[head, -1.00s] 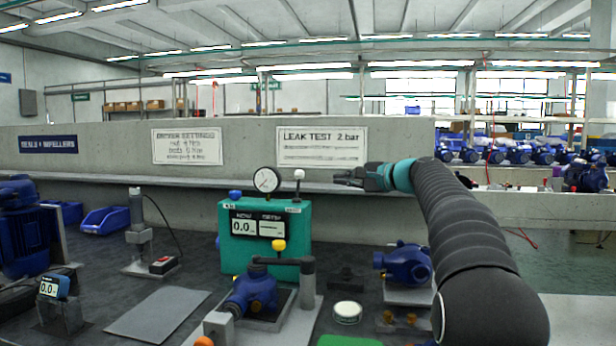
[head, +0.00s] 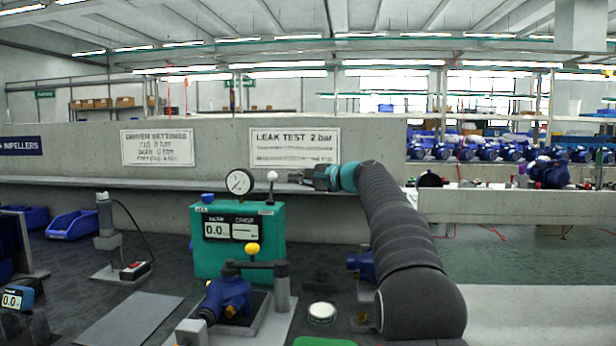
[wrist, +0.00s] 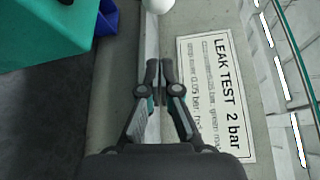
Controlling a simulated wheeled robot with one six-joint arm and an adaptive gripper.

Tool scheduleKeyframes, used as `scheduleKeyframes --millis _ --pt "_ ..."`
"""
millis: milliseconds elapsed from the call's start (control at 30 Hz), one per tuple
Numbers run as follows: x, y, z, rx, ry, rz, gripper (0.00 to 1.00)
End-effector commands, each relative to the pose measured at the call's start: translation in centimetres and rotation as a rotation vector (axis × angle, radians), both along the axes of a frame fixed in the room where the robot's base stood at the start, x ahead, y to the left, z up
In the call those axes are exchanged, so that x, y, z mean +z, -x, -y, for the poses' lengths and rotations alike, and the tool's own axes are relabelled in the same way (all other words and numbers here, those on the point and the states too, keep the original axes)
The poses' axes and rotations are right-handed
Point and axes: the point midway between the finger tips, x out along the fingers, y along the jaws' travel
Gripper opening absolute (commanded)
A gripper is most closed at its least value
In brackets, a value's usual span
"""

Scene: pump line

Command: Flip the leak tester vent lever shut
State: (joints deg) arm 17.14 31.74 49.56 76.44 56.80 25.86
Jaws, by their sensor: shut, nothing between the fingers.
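The leak tester is a green box (head: 205,262) with a display and a round gauge (head: 240,182) on top, in the middle of the head view. A short lever with a white ball knob (head: 271,177) stands upright at its top right corner; I take it for the vent lever. The white knob also shows at the top edge of the wrist view (wrist: 158,5), ahead of my fingertips. My gripper (head: 294,178) is just right of the knob, apparently apart from it. In the wrist view its fingers (wrist: 160,72) are together and empty.
A blue knob (head: 207,198) sits at the tester's top left. In front are a yellow knob (head: 252,248), a clamp arm (head: 255,265) and a blue pump (head: 228,296). A concrete wall with a LEAK TEST sign (head: 294,147) stands behind; its ledge runs close below my gripper.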

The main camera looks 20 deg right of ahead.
Motion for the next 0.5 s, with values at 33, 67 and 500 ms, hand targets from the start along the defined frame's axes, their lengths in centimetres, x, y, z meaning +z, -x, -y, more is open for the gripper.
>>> scheduleKeyframes --millis 33,67,500 --pt "0.0 -0.6 -0.5 0.002 0.0 -0.001 0.0" --pt "0.0 -1.0 -0.8 0.002 0.001 0.0 0.0" --pt "0.1 -0.4 -3.3 0.0 0.002 0.001 0.0"
